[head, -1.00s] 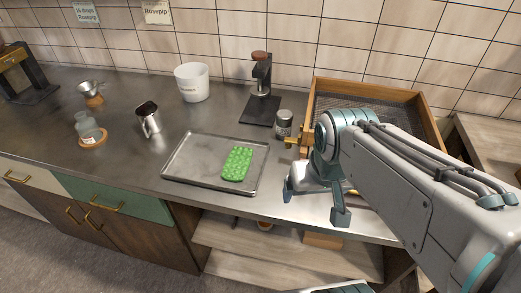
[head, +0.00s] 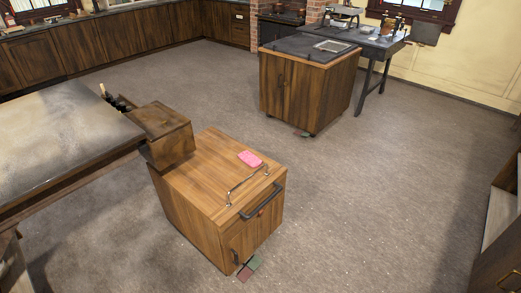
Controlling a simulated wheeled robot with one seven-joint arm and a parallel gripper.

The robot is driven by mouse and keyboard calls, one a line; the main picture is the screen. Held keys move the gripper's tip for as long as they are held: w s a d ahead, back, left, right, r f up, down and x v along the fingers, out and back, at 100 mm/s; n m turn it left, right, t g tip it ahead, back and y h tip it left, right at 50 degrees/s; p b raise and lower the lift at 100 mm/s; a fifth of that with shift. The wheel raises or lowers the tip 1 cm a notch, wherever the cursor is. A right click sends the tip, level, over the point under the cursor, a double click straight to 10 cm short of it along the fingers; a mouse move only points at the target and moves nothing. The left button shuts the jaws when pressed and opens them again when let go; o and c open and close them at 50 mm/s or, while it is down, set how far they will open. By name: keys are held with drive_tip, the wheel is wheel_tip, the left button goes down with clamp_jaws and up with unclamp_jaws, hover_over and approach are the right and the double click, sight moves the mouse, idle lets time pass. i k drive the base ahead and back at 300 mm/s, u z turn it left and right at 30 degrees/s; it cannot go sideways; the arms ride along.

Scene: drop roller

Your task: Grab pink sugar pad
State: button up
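The pink sugar pad (head: 250,159) lies flat on top of a wooden cart (head: 200,181), toward the far right part of its top. It is small and bright pink, and nothing touches it from above. My gripper is not in this view, so I cannot see whether it is open or shut.
A metal bar handle (head: 263,202) runs along the cart's front edge. A wooden box (head: 162,134) sits by a grey-topped table (head: 60,135) on the left. A dark-topped wooden cabinet (head: 305,85) stands further back. Open floor (head: 390,190) lies to the right.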

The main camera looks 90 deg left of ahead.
sight(249, 158)
drive_tip(key=u, duration=0.85)
drive_tip(key=k, duration=0.2)
drive_tip(key=u, duration=1.25)
drive_tip(key=i, duration=3.6)
drive_tip(key=u, duration=0.4)
